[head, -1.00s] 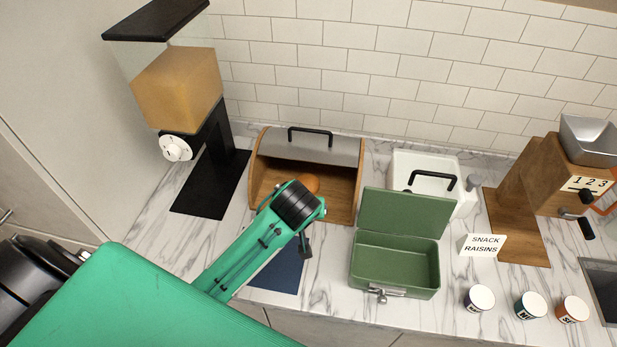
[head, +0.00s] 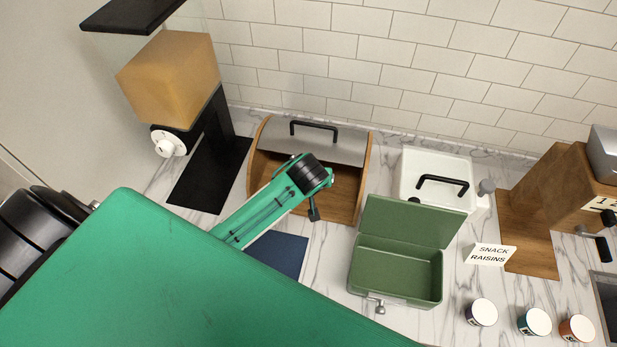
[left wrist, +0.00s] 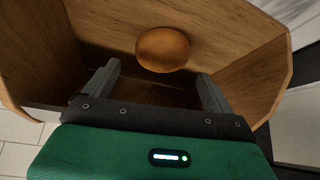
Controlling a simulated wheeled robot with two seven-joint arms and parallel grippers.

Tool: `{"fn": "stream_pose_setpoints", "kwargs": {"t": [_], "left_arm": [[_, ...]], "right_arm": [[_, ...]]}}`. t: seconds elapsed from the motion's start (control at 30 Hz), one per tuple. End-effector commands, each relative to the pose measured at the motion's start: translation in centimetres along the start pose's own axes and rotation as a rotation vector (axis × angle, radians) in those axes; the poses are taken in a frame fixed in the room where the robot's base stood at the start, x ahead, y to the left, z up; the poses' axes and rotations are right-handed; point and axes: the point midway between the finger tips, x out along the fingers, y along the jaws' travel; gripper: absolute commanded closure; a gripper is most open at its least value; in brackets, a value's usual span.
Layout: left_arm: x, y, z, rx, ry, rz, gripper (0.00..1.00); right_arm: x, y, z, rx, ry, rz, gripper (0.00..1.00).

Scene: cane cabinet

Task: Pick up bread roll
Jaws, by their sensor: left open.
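The bread roll (left wrist: 163,49) is a brown oval inside the wooden bread box, seen in the left wrist view. In the head view my left arm hides it. My left gripper (left wrist: 158,88) is open and empty inside the box mouth, its two grey fingers apart. The roll lies just beyond the fingertips, roughly centred between them, and does not look held. The bread box (head: 346,196) has its metal lid (head: 314,143) raised at the back, with a black handle. My right gripper is not in view.
A green open lunch box (head: 397,268) stands to the right of the bread box, with a white container (head: 420,169) behind it. A grain dispenser (head: 168,80) stands at left. Several cups, including one white cup (head: 482,312), are at front right. A dark blue mat (head: 278,257) lies in front.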

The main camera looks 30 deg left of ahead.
Motion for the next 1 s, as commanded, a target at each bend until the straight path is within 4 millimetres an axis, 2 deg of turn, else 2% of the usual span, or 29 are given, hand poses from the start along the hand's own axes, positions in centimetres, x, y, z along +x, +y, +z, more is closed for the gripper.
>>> {"fn": "stream_pose_setpoints", "kwargs": {"t": [0.1, 0.37, 0.53, 0.7, 1.0], "left_arm": [[1.1, -0.1, -0.1, 0.000, 0.000, -0.001, 0.12], [2.4, -0.2, -0.3, 0.001, -0.001, -0.003, 0.12], [4.3, -0.5, -0.5, 0.002, -0.001, -0.002, 0.12], [6.2, -0.4, -0.4, 0.000, 0.000, -0.001, 0.12], [6.8, -0.4, -0.2, 0.000, 0.000, 0.000, 0.12]], "right_arm": [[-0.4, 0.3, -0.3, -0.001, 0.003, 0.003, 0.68], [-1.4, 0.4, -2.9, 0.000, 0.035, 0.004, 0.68], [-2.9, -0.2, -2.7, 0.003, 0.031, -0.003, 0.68], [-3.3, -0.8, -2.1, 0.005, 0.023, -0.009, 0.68], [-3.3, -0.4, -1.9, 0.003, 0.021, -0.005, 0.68]]}}
